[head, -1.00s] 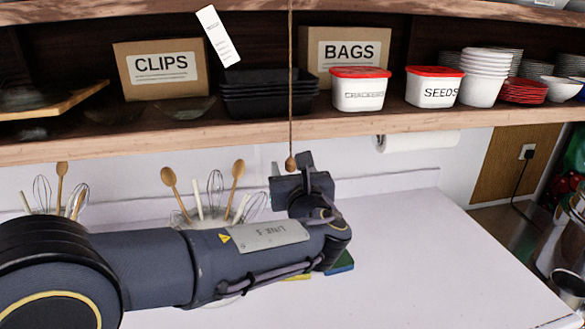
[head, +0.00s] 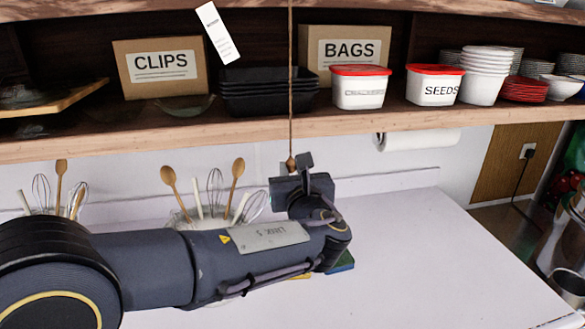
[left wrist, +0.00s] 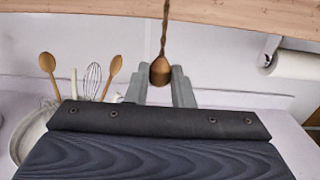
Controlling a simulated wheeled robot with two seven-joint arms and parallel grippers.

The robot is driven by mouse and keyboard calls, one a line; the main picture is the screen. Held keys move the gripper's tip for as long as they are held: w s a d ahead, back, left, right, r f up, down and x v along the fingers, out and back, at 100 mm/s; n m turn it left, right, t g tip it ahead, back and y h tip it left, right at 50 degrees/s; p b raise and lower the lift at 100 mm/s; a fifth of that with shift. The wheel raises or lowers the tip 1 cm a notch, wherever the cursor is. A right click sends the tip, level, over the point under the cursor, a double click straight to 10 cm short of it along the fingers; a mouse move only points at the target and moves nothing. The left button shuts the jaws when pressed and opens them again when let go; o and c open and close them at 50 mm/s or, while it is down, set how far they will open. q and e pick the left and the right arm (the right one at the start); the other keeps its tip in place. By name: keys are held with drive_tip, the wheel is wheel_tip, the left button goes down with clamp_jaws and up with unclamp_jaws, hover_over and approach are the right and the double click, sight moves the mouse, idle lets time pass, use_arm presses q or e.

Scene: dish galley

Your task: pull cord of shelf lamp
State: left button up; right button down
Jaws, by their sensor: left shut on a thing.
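The lamp cord (head: 291,105) is a thin brown line that hangs straight down in front of the shelf. A wooden knob (head: 291,163) is at its lower end, just below the shelf edge. My left gripper (head: 296,168) is at the knob, shut on it. In the left wrist view the knob (left wrist: 160,72) sits between the two grey fingertips of that gripper (left wrist: 160,80), with the cord (left wrist: 164,30) running up from it. The lamp itself is not in view. My right gripper is not in view.
The wooden shelf (head: 230,131) runs just above my gripper. It holds a CLIPS box (head: 160,85), black trays (head: 265,100), a BAGS box (head: 350,35), red-lidded tubs and bowls. Whisks and spoons (head: 237,172) stand left of the gripper. The white counter (head: 430,255) is clear on the right.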

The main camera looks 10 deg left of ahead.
use_arm(q)
drive_tip(key=shift+f, duration=0.5)
drive_tip(key=shift+r, duration=0.1)
drive_tip(key=shift+r+p, duration=0.3)
drive_tip(key=shift+r, duration=0.25)
drive_tip(key=o, duration=1)
drive_tip(key=shift+s, duration=0.15)
